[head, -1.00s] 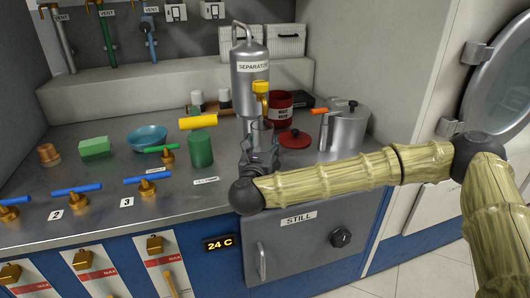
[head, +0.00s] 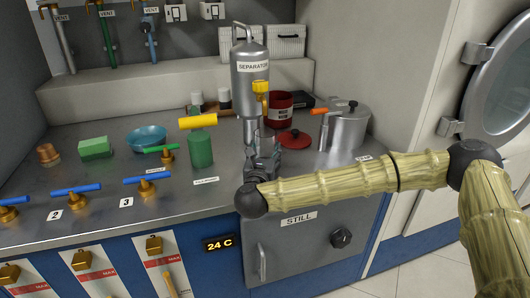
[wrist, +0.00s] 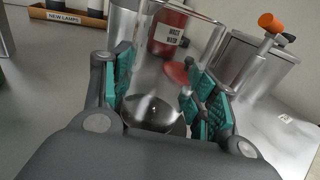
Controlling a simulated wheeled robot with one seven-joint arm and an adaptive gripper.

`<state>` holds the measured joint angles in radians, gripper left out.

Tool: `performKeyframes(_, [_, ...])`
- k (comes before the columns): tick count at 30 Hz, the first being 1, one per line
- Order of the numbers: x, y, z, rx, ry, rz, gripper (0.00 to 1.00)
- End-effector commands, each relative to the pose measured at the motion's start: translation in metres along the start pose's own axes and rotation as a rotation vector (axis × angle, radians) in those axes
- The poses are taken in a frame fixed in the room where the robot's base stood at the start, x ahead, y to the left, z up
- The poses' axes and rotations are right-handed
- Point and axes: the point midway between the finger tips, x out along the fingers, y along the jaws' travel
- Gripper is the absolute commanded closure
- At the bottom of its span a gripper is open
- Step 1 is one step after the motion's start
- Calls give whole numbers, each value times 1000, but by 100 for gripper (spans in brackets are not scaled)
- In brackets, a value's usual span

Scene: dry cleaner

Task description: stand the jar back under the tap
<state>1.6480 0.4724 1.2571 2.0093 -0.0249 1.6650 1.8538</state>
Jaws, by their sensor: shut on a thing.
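The clear glass jar (wrist: 160,75) stands upright between the two teal-padded fingers of my gripper (wrist: 163,98), which is shut on it. In the head view the jar (head: 265,137) shows just above my gripper (head: 263,160), partly hidden by the fingers. The yellow tap (head: 261,88) is on the grey separator (head: 249,68); in the picture the jar is below its spout. I cannot tell whether the jar is exactly in line with it in depth, or whether its base touches the counter.
A red waste can (head: 279,108), a red lid (head: 295,139) and a silver pot (head: 347,125) with an orange handle are close behind and right. A green bottle (head: 200,150) with a yellow top stands left.

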Motion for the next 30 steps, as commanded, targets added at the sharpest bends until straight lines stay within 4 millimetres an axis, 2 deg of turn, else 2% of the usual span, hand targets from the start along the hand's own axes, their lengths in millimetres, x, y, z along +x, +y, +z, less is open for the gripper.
performKeyframes(2, [0,0,-3,0,0,0,73])
performKeyframes(3, [0,0,-2,0,0,0,34])
performKeyframes(6, [0,0,-2,0,0,0,20])
performKeyframes(19, [-1,0,3,0,0,0,20])
performKeyframes(23, [-17,1,1,0,1,3,20])
performKeyframes(30, [-61,1,1,0,1,4,20])
